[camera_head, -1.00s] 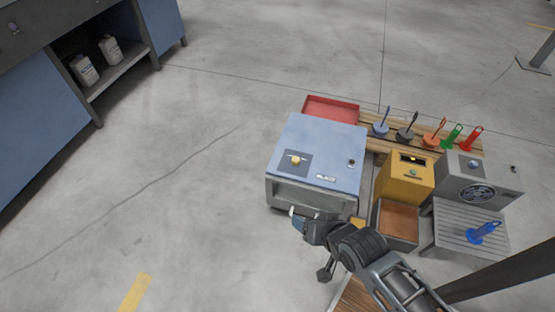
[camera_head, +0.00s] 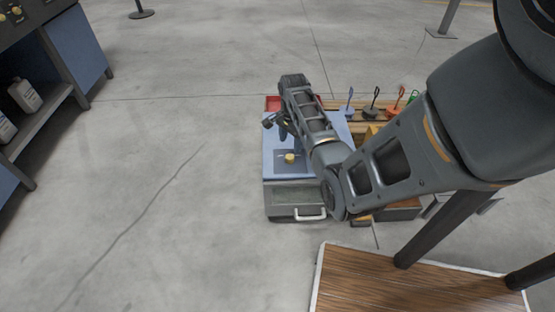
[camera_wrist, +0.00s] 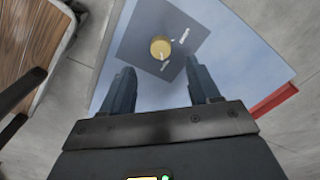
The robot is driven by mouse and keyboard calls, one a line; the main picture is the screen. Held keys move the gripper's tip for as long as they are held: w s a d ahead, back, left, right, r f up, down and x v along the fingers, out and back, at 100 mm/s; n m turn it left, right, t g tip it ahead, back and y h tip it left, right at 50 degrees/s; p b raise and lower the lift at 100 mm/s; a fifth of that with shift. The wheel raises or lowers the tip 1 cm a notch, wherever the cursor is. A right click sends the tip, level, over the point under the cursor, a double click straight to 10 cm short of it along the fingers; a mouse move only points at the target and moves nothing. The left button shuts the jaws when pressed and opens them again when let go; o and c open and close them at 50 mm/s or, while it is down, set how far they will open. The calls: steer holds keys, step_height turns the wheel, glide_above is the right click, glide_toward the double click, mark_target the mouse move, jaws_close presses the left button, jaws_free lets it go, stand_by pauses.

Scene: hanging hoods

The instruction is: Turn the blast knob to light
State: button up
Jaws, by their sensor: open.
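The blast knob looks to be the round yellow knob (camera_head: 290,158) on a dark square plate on top of the blue cabinet (camera_head: 270,165). In the wrist view the knob (camera_wrist: 160,46) lies ahead of my fingertips, about centred between them, on its dark plate (camera_wrist: 138,45). White lettering stands beside it, too small to read. My gripper (camera_wrist: 161,72) is open and empty, its two dark fingers apart, and it does not appear to touch the knob. In the head view my gripper is over the cabinet top, partly hidden by my arm.
A red tray (camera_head: 272,103) is behind the cabinet; its edge shows in the wrist view (camera_wrist: 272,100). A handled front drawer (camera_head: 295,198) faces me. Several coloured handled tools stand on a wooden rack at the right. A wooden table (camera_head: 400,285) is nearer.

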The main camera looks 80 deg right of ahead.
mark_target(290, 157)
steer(key=shift+d+f+b, duration=0.1)
steer(key=shift+f+b, duration=1.45)
steer(key=shift+f, duration=2.25)
steer(key=c, duration=1)
